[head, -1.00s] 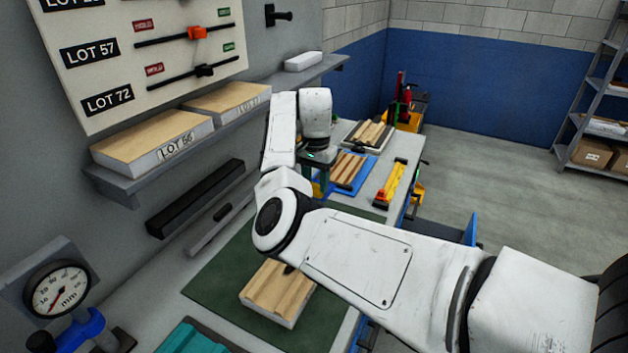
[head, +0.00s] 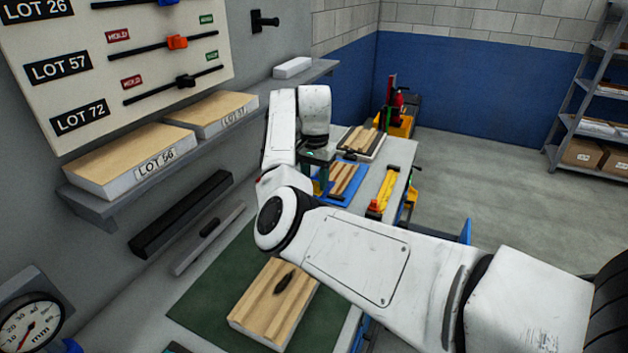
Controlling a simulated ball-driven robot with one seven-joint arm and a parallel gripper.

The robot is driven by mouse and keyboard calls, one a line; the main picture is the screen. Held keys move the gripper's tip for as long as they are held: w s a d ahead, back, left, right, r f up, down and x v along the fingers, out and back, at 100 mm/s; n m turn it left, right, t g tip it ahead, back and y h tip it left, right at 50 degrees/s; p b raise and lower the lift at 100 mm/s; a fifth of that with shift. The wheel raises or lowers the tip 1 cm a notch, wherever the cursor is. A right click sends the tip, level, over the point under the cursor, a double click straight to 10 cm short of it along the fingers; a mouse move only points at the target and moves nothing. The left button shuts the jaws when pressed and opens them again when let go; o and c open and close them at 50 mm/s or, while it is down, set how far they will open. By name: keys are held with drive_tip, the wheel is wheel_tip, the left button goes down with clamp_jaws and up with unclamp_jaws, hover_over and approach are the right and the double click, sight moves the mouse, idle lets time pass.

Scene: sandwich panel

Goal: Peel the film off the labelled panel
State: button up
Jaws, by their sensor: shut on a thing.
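Two pale wood-faced panels lie on the wall shelf: a front one labelled LOT 56 (head: 118,160) and a rear one (head: 212,114) whose label is too small to read surely. A wood-striped panel (head: 262,312) with a dark oval patch lies on the green mat (head: 205,298), below my arm. I cannot tell film from bare face on any of them. My gripper (head: 318,182) points down over the bench, left of a striped panel on a blue mat (head: 347,180). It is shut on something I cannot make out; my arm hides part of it.
A sliding-marker board (head: 118,55) hangs above the shelf (head: 95,207). A dial gauge (head: 30,322) is at lower left. Another striped panel (head: 362,141) and a yellow tool (head: 382,192) are farther along the bench. The floor at right is open up to a storage rack (head: 585,110).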

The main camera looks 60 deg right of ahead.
drive_tip(key=shift+d, duration=0.1)
drive_tip(key=d+r+b, duration=0.1)
drive_tip(key=d+r, duration=0.4)
drive_tip(key=d, duration=0.4)
drive_tip(key=shift+w+d, duration=0.25)
drive_tip(key=shift+w, duration=0.05)
idle(0.9)
idle(1.0)
